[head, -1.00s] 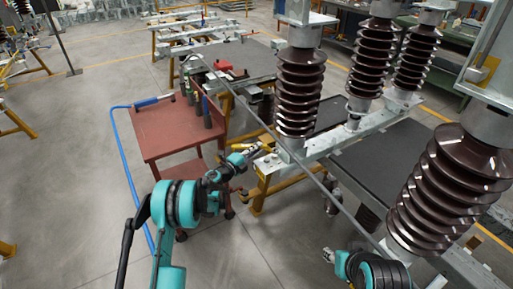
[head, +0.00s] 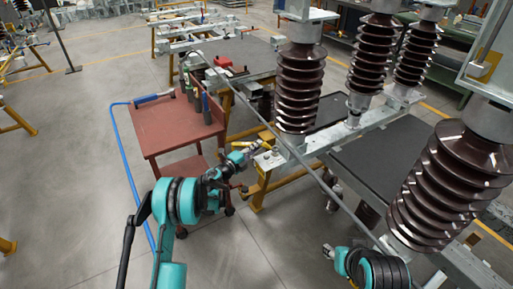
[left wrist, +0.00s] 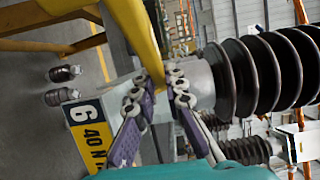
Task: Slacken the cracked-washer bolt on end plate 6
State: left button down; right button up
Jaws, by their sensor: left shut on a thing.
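My left gripper (head: 259,146) is at the near left end of the steel beam, beside end plate 6 (head: 270,160). In the left wrist view the left gripper (left wrist: 160,84) has its fingers closed on a yellow bar (left wrist: 143,35), which looks like a tool handle. The yellow bar also shows as a thin strip in the head view (head: 266,137). A yellow label (left wrist: 84,132) reading 6 and 40 N faces the wrist camera. The bolt and its washer cannot be made out. My right gripper (head: 328,252) is low at the right; its jaws are too small to read.
A brown ribbed insulator (head: 299,85) rises from the beam close to my left gripper. A red cart (head: 165,130) with bottles and a blue hose (head: 124,165) stands to the left. A larger insulator (head: 445,185) is near my right arm.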

pick_arm(q)
jog(key=shift+f, duration=1.1)
dwell(0.3)
